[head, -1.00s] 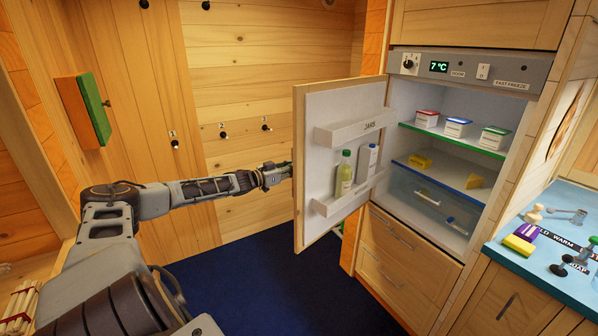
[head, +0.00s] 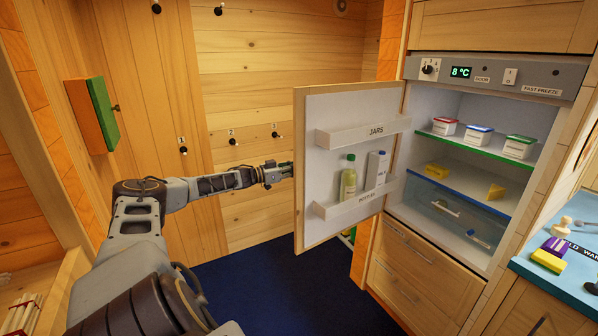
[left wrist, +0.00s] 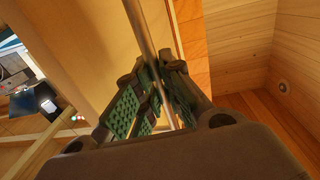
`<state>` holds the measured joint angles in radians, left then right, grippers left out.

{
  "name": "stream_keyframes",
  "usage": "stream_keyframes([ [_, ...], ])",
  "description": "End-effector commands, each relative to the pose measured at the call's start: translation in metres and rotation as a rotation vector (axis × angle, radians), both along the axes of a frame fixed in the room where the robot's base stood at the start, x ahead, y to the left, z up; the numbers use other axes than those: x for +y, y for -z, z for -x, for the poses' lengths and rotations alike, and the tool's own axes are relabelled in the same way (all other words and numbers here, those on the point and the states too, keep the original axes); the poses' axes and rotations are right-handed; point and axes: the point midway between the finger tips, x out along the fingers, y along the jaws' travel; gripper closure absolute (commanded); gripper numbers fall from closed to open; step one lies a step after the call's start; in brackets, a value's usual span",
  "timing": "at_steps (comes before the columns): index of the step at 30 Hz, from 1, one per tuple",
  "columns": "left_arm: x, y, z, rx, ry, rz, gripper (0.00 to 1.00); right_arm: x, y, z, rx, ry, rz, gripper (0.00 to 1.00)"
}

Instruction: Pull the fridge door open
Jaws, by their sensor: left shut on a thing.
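The fridge door (head: 313,228) stands wide open, hinged on its right side next to the fridge (head: 440,130). Its inner face shows a shelf marked JARS and a lower shelf with a green bottle (head: 348,178) and a white carton (head: 376,170). My left gripper (head: 284,172) is at the door's outer side, near its free edge. In the left wrist view its green-padded fingers (left wrist: 160,95) are shut on a thin metal bar, the door handle (left wrist: 146,45). The handle is hidden in the head view. My right gripper is not in view.
Inside the fridge, several tubs stand on a green shelf (head: 478,144), above yellow wedges and a clear drawer. Closed wooden drawers (head: 415,265) are below. A blue counter (head: 566,262) with small items is at right. Dark blue floor (head: 250,285) lies clear before the door.

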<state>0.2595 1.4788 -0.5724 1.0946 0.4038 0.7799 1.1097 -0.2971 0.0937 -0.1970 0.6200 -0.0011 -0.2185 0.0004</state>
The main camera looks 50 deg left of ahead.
Motion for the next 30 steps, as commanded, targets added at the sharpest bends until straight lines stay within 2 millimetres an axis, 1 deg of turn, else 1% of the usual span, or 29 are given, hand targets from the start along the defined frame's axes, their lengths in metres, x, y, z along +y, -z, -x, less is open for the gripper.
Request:
stream_keyframes([
  [4, 0.001, 0.0, 0.0, 0.0, 0.002, 0.002, 1.0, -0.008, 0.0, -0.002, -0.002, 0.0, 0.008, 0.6],
  [12, 0.001, 0.0, 0.0, 0.001, 0.002, 0.002, 1.0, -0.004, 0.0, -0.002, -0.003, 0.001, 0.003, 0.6],
  [13, 0.001, 0.0, 0.0, 0.001, 0.002, 0.002, 0.87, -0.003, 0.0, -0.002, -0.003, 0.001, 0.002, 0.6],
  [17, 0.001, 0.0, 0.0, 0.0, 0.002, 0.001, 0.7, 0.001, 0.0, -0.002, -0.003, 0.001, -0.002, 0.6],
  [18, 0.001, 0.0, 0.0, 0.0, 0.002, 0.001, 0.69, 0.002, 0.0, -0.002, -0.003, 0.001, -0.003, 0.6],
  [26, 0.001, 0.0, 0.001, 0.0, 0.001, 0.001, 0.69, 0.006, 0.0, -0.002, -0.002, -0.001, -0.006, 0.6],
  [30, 0.001, 0.001, 0.001, 0.001, 0.002, 0.001, 0.69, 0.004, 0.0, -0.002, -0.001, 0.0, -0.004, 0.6],
])
